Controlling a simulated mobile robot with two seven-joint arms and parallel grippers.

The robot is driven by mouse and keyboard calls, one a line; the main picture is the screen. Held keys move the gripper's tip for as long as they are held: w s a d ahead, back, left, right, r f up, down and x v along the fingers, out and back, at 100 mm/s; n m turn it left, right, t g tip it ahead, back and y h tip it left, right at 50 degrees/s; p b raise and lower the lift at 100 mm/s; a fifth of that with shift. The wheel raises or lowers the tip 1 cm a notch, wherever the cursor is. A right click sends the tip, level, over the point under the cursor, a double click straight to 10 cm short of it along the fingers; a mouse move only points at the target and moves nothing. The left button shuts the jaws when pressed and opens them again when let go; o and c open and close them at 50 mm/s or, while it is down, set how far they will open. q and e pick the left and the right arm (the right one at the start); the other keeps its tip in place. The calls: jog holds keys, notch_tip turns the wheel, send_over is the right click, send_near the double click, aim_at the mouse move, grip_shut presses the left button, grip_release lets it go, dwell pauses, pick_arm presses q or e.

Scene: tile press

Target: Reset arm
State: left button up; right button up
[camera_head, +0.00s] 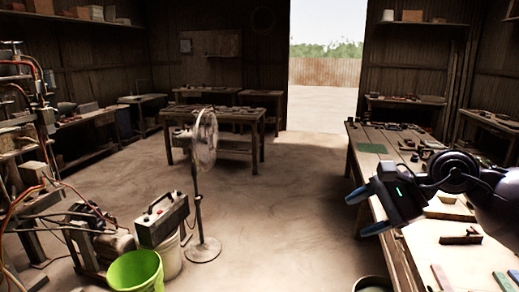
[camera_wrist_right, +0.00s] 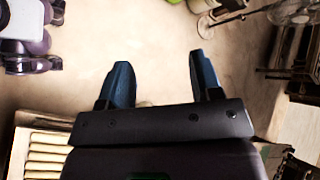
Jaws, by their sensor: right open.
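My right gripper (camera_head: 365,212) is at the right of the head view, beside the left edge of the long wooden workbench (camera_head: 408,238). Its blue fingers are apart with nothing between them. In the right wrist view, the open right gripper (camera_wrist_right: 162,75) has bare floor behind its fingers. My right arm comes in from the right, above the bench. My left gripper is not in the head view.
On the workbench lie a green mat (camera_head: 371,148), a wooden block (camera_head: 460,238) and coloured strips (camera_head: 441,277). A fan (camera_head: 203,140), a green bucket (camera_head: 136,272) and a metal box (camera_head: 161,220) stand left. The middle floor is clear.

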jog(key=a+r+m+t+y, duration=0.1)
jog(key=a+r+m+y, duration=0.2)
jog(key=a+m+y, duration=0.35)
jog(key=w+d+f+n+t+h+b, duration=0.15)
jog(key=d+f+n+t+h, duration=0.3)
jog(key=f+n, duration=0.45)
jog(key=d+f+n+t+h+b, duration=0.25)
jog(key=f+n+t, duration=0.35)
jog(key=n, duration=0.5)
jog(key=w+d+f+n+t+h+b, duration=0.1)
jog(key=d+f+n+t+h, duration=0.25)
jog(key=f+n, duration=0.65)
pick_arm(q)
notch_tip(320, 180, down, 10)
jog(key=b, duration=0.4)
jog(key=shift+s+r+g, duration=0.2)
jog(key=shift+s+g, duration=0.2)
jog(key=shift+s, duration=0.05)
pick_arm(e)
jog(key=s+d+f+m+g+h, duration=0.1)
jog(key=s+f+m, duration=0.4)
jog(key=s+f, duration=0.6)
jog(key=s+d+f+m+g+h, duration=0.2)
jog(key=s+f+m+g+h, duration=0.2)
jog(key=s+f, duration=0.8)
notch_tip(320, 180, down, 4)
jog(key=shift+s+d+f+m+g+h, duration=0.1)
jog(key=shift+s+d+m+g+h, duration=0.2)
jog(key=shift+g, duration=0.7)
